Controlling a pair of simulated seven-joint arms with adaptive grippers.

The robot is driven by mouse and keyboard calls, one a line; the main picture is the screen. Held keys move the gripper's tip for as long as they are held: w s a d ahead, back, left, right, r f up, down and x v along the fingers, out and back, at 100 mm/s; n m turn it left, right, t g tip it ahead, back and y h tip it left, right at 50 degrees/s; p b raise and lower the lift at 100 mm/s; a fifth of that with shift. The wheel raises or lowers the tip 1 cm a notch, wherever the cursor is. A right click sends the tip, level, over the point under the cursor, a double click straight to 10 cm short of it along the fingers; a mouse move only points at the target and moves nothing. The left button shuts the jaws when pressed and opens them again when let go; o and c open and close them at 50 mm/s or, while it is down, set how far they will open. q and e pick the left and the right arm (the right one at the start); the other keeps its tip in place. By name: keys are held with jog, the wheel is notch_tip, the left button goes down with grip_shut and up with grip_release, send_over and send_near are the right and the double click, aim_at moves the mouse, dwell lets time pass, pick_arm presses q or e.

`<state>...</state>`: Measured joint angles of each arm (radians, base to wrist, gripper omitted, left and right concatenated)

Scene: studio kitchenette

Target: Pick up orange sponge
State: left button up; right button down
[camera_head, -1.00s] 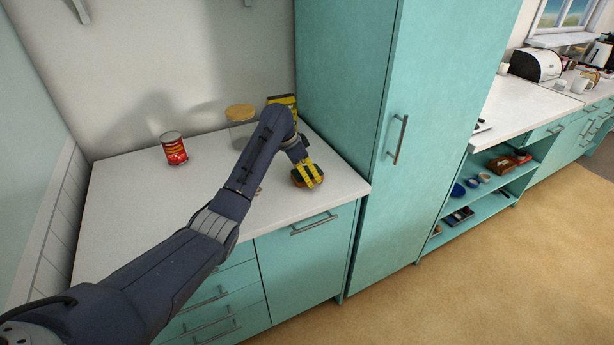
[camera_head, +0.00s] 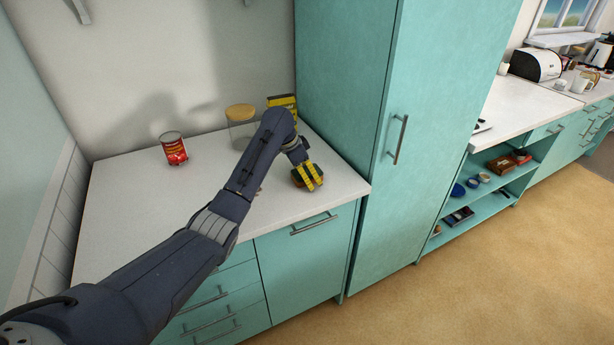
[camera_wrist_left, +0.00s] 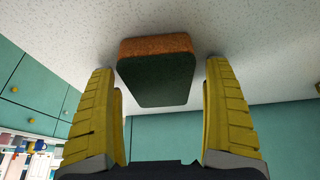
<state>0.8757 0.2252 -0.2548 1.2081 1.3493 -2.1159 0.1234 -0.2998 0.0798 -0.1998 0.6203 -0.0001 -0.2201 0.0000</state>
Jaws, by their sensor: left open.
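The orange sponge (camera_wrist_left: 156,47) with a dark green face lies on the white countertop; in the left wrist view it shows at the top, centred between the fingers. My left gripper (camera_wrist_left: 160,105) is open, its two yellow fingers on either side of the sponge's line. In that view the sponge is just beyond the fingertips, and I cannot tell whether anything touches. In the head view the left gripper (camera_head: 311,181) is low over the counter near its right front edge, and only a sliver of the sponge (camera_head: 296,180) shows beside the fingers. My right gripper is not in view.
A glass jar with a wooden lid (camera_head: 241,125) and a yellow box (camera_head: 283,102) stand at the back. A tall teal cabinet (camera_head: 375,150) borders the counter on the right. The counter's left part is clear.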

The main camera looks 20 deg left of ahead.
aim_at(307, 172)
pick_arm(q)
jog(key=c, duration=0.8)
jog(key=shift+r, duration=0.1)
notch_tip(307, 172, up, 20)
jog(key=shift+r, duration=0.15)
dwell(0.6)
dwell(0.3)
